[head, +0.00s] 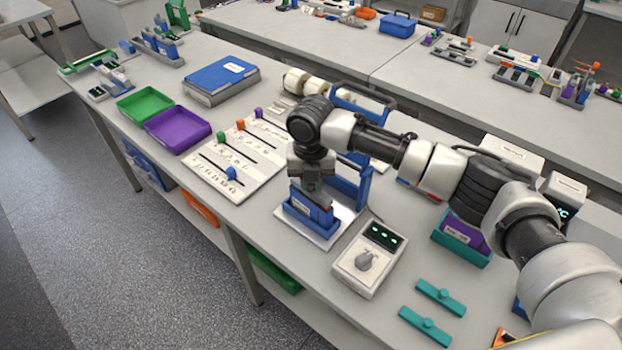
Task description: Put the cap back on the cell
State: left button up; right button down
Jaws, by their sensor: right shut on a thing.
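My right gripper (313,186) points straight down over a blue holder (297,219) on a white base plate. It is shut on a grey-blue block (313,206) that stands upright in or just above the holder. The fingers and wrist hide the block's top, so I cannot tell whether it is the cell or the cap. A tall blue frame (364,184) rises right behind it. Two teal bars with round knobs (440,296) (426,326) lie on the bench at the lower right. My left gripper is not in view.
A white box with a knob and dark display (368,262) stands right of the holder. A white slider board (237,160), purple tray (178,130) and green tray (146,104) lie to the left. The front bench edge is near the holder.

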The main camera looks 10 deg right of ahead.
jog(key=shift+f, duration=0.4)
dwell(0.4)
jog(key=shift+c, duration=2.4)
grip_release()
jog(key=shift+r+p, duration=3.55)
jog(key=shift+p, duration=0.15)
jog(key=shift+c, duration=0.2)
